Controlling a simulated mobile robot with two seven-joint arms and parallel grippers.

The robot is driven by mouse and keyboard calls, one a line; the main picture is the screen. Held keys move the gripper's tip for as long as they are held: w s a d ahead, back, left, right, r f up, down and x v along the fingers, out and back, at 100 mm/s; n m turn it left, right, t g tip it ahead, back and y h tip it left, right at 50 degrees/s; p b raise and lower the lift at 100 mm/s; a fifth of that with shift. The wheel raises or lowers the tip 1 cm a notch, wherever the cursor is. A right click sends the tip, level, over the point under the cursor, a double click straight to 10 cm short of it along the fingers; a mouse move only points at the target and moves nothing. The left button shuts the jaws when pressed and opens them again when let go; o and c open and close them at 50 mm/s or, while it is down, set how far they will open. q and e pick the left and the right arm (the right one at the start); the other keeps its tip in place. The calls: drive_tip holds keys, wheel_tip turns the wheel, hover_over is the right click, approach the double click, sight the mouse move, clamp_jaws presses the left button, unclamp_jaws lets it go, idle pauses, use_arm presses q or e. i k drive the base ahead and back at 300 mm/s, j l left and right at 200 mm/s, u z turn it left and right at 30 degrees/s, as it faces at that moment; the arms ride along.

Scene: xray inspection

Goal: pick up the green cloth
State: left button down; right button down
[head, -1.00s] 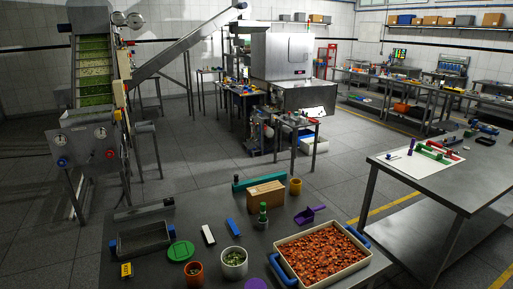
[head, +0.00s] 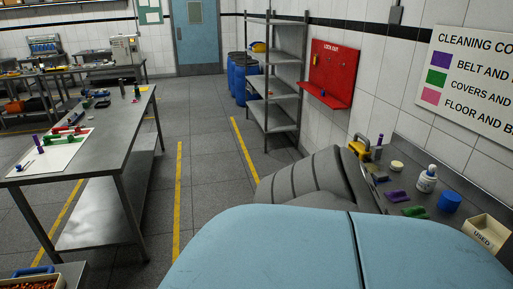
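A small green cloth (head: 414,211) lies flat on the steel counter (head: 432,163) along the right wall. The near left part of the counter is hidden by a large light-blue and grey form in the foreground. Neither of my grippers is in view.
A white bottle (head: 427,179) and a bin marked USED (head: 486,234) stand on the counter. A yellow-handled item (head: 359,147) is at its far end. A steel table (head: 115,125) stands at left, a metal shelf (head: 272,75) at the back. The floor between is clear.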

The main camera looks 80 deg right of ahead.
sight(416, 210)
drive_tip(key=z, duration=3.85)
drive_tip(key=i, duration=0.1)
